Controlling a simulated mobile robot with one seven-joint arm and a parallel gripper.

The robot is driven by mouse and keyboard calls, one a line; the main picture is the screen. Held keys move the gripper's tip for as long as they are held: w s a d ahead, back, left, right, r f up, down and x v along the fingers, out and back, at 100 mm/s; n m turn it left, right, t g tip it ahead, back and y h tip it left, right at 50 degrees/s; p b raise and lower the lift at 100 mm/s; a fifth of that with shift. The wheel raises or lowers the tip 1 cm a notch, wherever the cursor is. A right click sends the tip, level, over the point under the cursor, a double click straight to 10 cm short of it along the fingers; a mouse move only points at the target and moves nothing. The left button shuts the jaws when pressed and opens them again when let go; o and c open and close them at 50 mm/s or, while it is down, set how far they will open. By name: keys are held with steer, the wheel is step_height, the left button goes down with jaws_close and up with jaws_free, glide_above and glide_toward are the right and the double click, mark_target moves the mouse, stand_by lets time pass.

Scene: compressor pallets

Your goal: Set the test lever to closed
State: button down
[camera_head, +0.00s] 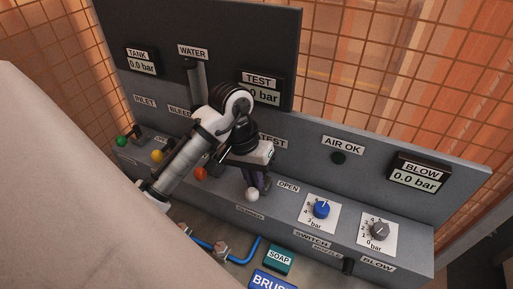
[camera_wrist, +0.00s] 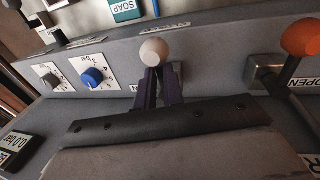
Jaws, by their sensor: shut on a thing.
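The test lever shows as a white ball knob (camera_head: 252,194) on the sloped grey panel, below the partly covered TEST label. Its knob also shows in the wrist view (camera_wrist: 154,52). My gripper (camera_head: 258,184) is at this lever, and in the wrist view its dark purple fingers (camera_wrist: 159,84) are shut on the lever just below the knob. The lever's shaft and pivot are mostly hidden by the fingers. An OPEN label (camera_head: 288,186) lies right of the knob, and a small, hard-to-read label (camera_head: 250,212) lies just below it. I cannot tell the lever's exact angle.
An orange-knobbed lever (camera_wrist: 301,38) stands beside my gripper; yellow (camera_head: 157,155) and green (camera_head: 121,141) knobs are farther left. A blue dial (camera_head: 321,209) and a grey dial (camera_head: 379,229) are to the right. A SOAP box (camera_head: 278,260) sits in front of the panel.

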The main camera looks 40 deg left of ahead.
steer(key=shift+s+d+f+m, duration=0.1)
steer(key=shift+s+f+m, duration=0.2)
steer(key=shift+s, duration=0.1)
steer(key=c, duration=1.5)
jaws_free()
steer(key=shift+r, duration=0.1)
steer(key=shift+s+r, duration=0.2)
steer(key=shift+s, duration=0.05)
steer(key=shift+w, duration=0.2)
steer(key=shift+a+r, duration=0.2)
steer(key=shift+r, duration=0.15)
steer(key=b+v, duration=0.1)
steer(key=v, duration=1.2)
steer(key=shift+d, duration=0.1)
